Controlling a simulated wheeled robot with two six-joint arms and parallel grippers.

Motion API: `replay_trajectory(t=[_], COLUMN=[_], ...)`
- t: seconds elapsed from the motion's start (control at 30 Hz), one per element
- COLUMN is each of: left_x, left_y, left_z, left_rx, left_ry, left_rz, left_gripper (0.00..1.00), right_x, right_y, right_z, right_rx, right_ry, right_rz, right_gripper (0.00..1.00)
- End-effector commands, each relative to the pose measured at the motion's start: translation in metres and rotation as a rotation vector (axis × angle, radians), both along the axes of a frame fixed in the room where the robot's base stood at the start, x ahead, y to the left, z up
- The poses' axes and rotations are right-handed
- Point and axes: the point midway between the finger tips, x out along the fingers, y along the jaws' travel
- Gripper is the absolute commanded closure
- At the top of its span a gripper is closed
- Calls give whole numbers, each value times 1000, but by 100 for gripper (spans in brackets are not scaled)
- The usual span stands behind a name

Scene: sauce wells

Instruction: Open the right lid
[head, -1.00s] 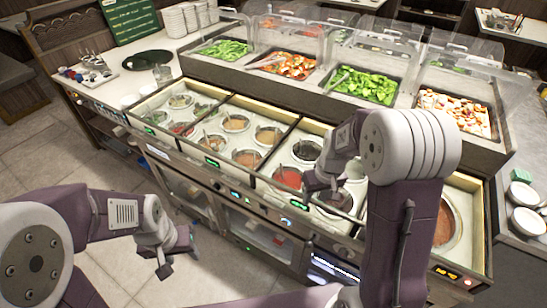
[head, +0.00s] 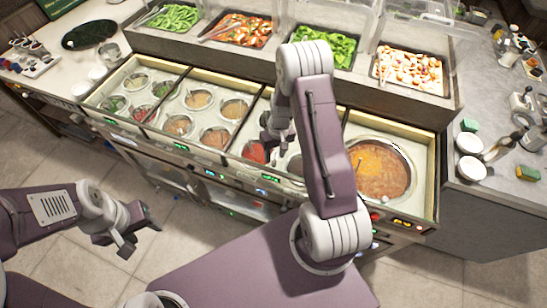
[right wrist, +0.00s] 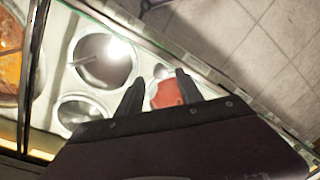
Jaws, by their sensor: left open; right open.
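My right gripper (head: 272,140) is open over the third section of the sauce counter (head: 215,162). In the right wrist view its two fingers (right wrist: 160,82) are apart above a round well of red sauce (right wrist: 168,94), which also shows in the head view (head: 255,152). Two grey round wells or covers (right wrist: 100,62) lie beside it; I cannot tell which. The far-right section holds a big round pot of orange-brown soup (head: 385,178), uncovered. I cannot clearly make out a right lid. My left gripper (head: 140,234) is open and empty in front of the counter, over the floor.
Food trays of salad (head: 327,48) and diced food (head: 410,70) stand behind on a raised shelf under clear guards. White bowls (head: 471,156) and bottles are on the right-hand counter. Tiled floor (head: 60,160) is free at left.

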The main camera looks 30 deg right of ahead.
Motion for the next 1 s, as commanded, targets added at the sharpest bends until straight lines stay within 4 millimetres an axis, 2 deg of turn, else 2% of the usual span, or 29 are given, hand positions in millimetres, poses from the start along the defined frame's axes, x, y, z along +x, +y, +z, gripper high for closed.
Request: replay_trajectory(t=[0.2,0.5,0.53,0.67,1.0], left_x=[0,0,0,0,0], left_y=[0,0,0,0,0], left_z=[8,8,8,8,8], left_rx=[0,0,0,0,0], left_ry=[0,0,0,0,0], left_rz=[0,0,0,0,0], left_gripper=[50,50,50,50,50], right_x=[0,1,1,0,0], right_y=[3,3,3,3,3], right_z=[-30,-36,-36,-36,-35], right_rx=[0,-1,-1,-1,0], right_ry=[1,-2,-2,-1,0], right_rz=[1,0,1,1,1], right_gripper=[56,56,62,98,100])
